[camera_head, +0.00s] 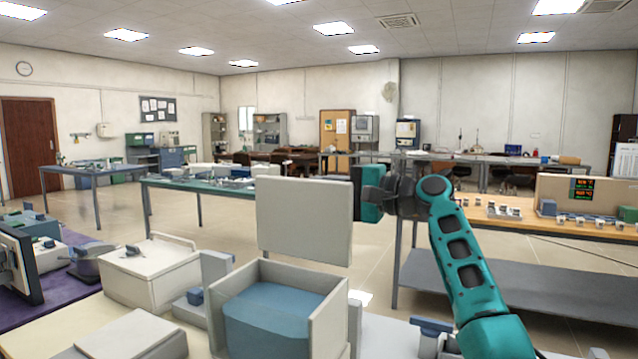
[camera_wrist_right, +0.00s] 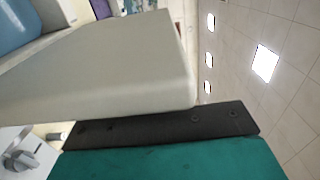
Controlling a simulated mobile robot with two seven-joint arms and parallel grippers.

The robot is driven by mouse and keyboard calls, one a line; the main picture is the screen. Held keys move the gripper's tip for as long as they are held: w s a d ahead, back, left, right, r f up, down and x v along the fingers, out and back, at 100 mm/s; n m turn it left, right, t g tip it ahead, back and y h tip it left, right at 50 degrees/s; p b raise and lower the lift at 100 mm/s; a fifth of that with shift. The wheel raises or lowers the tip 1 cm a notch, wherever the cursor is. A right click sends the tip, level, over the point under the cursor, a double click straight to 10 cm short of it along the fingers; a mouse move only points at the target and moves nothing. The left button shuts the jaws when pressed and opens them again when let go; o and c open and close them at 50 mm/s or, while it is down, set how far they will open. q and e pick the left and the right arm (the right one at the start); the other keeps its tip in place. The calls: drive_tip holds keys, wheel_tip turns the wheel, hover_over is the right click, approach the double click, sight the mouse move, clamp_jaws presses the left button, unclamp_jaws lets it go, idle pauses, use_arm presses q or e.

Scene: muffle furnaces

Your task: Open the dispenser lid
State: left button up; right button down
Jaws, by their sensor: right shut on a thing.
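The dispenser (camera_head: 332,322) is a pale grey box at the bottom middle of the head view, with a blue inside. Its flat lid (camera_head: 303,220) stands about upright above the box's back, so the top is open. My right gripper (camera_head: 362,194) is at the lid's upper right edge and is shut on it. In the right wrist view the lid (camera_wrist_right: 110,75) lies against the black pad of one teal finger (camera_wrist_right: 170,128); the other finger is hidden. My left gripper is in neither view.
A lidded pale box (camera_head: 150,275) stands left of the dispenser, and a flat pale box (camera_head: 130,340) is in front of it. A wooden bench (camera_head: 500,230) with small items is on the right.

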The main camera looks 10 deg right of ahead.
drive_tip(key=shift+w+d+f+m+p, duration=0.2)
drive_tip(key=shift+w+d+m+p, duration=0.1)
drive_tip(key=shift+w+m+p, duration=0.3)
drive_tip(key=shift+s, duration=0.1)
drive_tip(key=c, duration=1.1)
unclamp_jaws()
drive_tip(key=b+v, duration=0.2)
drive_tip(key=v, duration=1.1)
